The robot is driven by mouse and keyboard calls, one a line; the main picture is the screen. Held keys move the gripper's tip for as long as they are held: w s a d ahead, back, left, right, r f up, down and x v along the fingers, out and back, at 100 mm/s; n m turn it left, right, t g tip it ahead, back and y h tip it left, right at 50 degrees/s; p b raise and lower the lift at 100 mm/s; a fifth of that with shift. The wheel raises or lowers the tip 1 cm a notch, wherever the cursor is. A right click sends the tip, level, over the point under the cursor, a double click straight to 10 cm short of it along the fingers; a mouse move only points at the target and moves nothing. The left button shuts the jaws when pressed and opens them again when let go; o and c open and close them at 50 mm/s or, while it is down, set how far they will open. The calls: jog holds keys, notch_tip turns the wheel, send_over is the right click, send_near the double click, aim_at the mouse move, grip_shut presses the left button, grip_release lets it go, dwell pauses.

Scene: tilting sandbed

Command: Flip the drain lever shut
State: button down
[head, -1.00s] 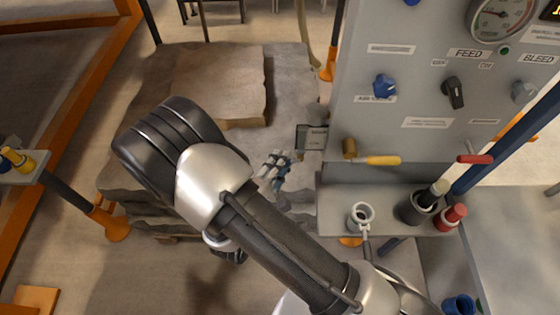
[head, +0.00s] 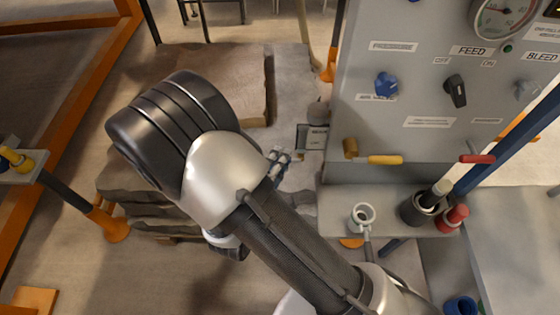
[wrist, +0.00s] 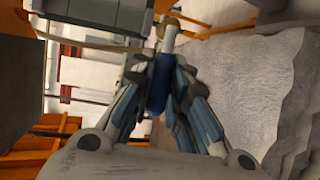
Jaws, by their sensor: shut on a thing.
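My gripper (head: 281,156) is beside the left edge of the grey panel, partly hidden by my arm. In the wrist view its fingers (wrist: 158,66) are closed around a blue handle (wrist: 158,90). The handle's pale metal stem (wrist: 170,38) runs up toward a brass-coloured fitting near the top of that view. This looks like the drain lever, but I cannot read a label naming it. In the head view the handle is hidden by my gripper and arm. A small plate with print (head: 312,138) stands just right of my gripper.
The grey panel carries a yellow-handled lever (head: 385,160), a red-handled lever (head: 477,158) and a blue knob (head: 386,85). A shelf (head: 340,220) below holds a ring-topped part (head: 362,216) and a dark cup (head: 416,209). A rocky slab (head: 290,75) lies behind my arm.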

jog(key=c, duration=1.5)
grip_release()
jog(key=shift+c, duration=0.2)
jog(key=shift+s, duration=0.1)
jog(key=v, duration=1.2)
jog(key=shift+d+r, duration=0.1)
